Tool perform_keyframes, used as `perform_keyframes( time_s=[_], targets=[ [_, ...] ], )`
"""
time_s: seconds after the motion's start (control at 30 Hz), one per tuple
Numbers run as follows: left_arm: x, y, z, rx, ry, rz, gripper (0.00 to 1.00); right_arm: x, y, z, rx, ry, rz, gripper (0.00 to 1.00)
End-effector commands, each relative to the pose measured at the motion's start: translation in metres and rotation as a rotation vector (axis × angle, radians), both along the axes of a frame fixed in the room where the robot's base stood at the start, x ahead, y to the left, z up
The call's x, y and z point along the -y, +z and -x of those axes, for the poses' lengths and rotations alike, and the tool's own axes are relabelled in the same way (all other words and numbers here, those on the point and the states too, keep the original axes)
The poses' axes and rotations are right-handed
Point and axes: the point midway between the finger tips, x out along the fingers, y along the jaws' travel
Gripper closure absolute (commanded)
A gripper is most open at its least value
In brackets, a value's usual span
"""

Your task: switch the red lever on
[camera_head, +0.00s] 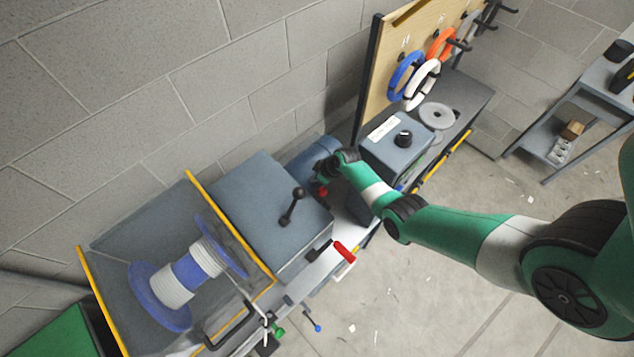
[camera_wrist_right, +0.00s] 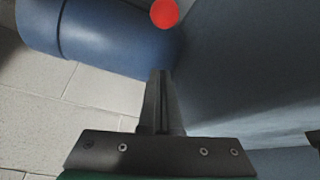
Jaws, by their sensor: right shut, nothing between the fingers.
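The red lever's round red knob (camera_head: 321,191) shows in the head view just below my right gripper (camera_head: 320,173), between the grey machine housing and the blue motor. In the right wrist view a red ball (camera_wrist_right: 164,13) is at the top edge, beyond the tips of my right gripper (camera_wrist_right: 158,74). The fingers are pressed together and empty, with a visible gap in the picture between tips and ball. The lever's shaft is hidden, so I cannot tell its position. My left gripper is in neither view.
The blue motor (camera_head: 312,155) and grey housing (camera_head: 262,205) stand close to the gripper. A black-knobbed lever (camera_head: 292,205) stands on the housing; a red-gripped handle (camera_head: 344,252) sticks out in front. A grey control box (camera_head: 388,150) is at right. The floor in front is open.

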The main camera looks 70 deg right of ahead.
Motion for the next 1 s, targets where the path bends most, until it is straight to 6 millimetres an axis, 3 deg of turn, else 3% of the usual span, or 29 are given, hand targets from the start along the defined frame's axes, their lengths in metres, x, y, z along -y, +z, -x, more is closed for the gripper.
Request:
perform_keyframes(
  time_s=[0.03,0.2,0.33,0.4,0.5,0.7,1.0],
  targets=[
    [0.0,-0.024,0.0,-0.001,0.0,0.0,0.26,0.001,-0.02,-0.005,0.002,0.002,0.001,1.0],
    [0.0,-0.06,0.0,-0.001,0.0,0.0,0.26,0.003,-0.047,-0.02,0.002,0.001,0.001,1.0],
    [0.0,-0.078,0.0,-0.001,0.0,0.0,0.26,0.005,-0.066,-0.032,0.0,0.001,0.0,1.0],
    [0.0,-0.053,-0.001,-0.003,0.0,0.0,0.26,0.004,-0.054,-0.017,-0.003,-0.002,-0.002,1.0],
    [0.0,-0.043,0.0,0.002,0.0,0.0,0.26,0.004,-0.057,-0.003,-0.001,-0.003,-0.001,1.0],
    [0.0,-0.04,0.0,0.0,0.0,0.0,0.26,0.003,-0.062,0.009,0.0,-0.001,0.0,1.0],
    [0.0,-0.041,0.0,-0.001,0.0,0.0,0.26,0.003,-0.063,0.009,0.001,0.0,0.001,1.0]
  ],
)
